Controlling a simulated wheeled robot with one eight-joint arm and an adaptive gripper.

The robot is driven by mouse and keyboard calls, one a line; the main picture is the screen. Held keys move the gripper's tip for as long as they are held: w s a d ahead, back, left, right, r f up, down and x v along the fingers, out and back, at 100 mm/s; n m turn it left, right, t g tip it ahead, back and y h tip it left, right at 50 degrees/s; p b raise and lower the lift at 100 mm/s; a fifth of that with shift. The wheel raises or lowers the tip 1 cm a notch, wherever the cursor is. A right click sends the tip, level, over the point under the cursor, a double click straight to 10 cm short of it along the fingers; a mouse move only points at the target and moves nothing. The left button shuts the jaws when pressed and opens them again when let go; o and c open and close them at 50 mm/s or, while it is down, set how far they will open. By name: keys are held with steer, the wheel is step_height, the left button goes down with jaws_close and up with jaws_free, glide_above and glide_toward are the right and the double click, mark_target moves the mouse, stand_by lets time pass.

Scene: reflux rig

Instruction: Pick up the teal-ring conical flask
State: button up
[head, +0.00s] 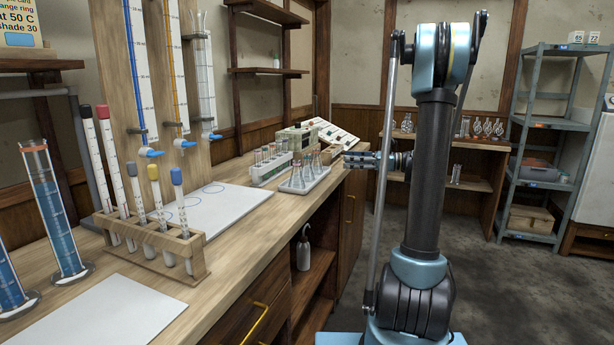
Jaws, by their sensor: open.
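Several small conical flasks (299,177) stand upright close together on a white tray (318,181) near the far end of the wooden bench. They are too small for me to tell which one has the teal ring. My gripper (347,160) is at the right of the tray, pointing left toward the flasks at about their height. It is open, and I see nothing held in it. It appears apart from the flasks, but the exact gap is hard to judge.
A white rack (270,170) of tubes stands left of the tray. A wooden rack (150,240) with capped tubes and tall blue-filled cylinders (58,220) stand nearer. A white mat (205,210) lies between. A low shelf (470,180) with glassware stands behind my arm.

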glide_toward(307, 160)
steer(key=a, duration=0.1)
steer(key=w+a, duration=0.1)
steer(key=a, duration=0.1)
steer(key=w+a+r, duration=0.1)
steer(key=shift+w+a, duration=0.1)
steer(key=shift+a, duration=0.2)
steer(key=shift+w+a+r, duration=0.1)
steer(key=shift+w+a, duration=0.05)
steer(key=shift+a, duration=0.75)
steer(key=shift+w+a+r, duration=0.1)
steer(key=shift+w+a, duration=0.05)
steer(key=shift+a, duration=0.7)
steer(key=shift+w+a+r, duration=0.1)
steer(key=shift+w+a, duration=0.05)
steer(key=shift+a, duration=0.75)
jaws_close()
